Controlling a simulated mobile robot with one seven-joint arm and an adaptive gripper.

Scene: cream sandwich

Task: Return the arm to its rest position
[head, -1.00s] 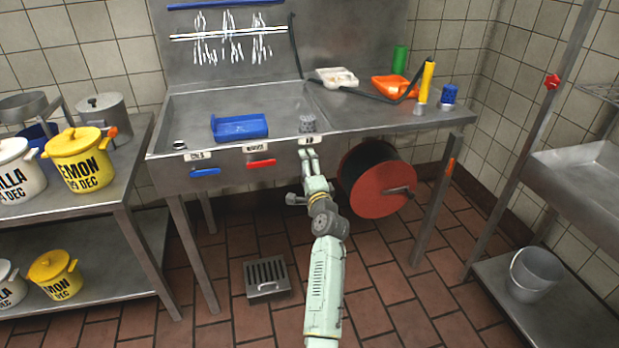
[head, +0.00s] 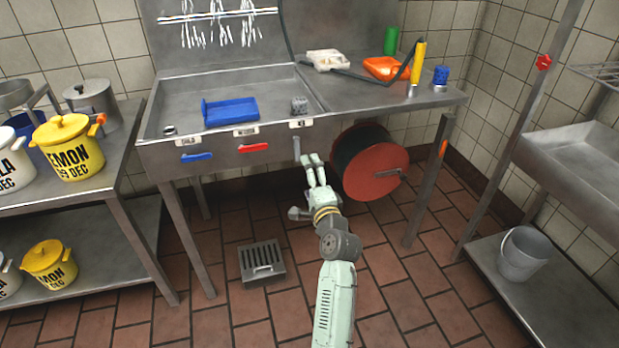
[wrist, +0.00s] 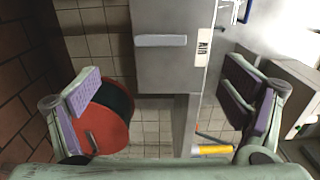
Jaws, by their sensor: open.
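My gripper (head: 313,160) is open and empty, at the end of my pale green arm in front of the sink counter's front edge. In the wrist view my gripper (wrist: 170,95) shows its two purple-padded fingers spread wide, with nothing between them. Between and beyond the fingers stand a grey counter front panel with a pale grey lever (wrist: 161,40) and a label reading "AIR" (wrist: 203,47). The same grey lever (head: 297,148) hangs under its label in the head view, just left of the fingertips.
A red hose reel (head: 376,172) sits under the counter, right of my gripper. A shelf with yellow pots (head: 68,147) is left. A floor drain (head: 262,262) and bucket (head: 523,253) stand low.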

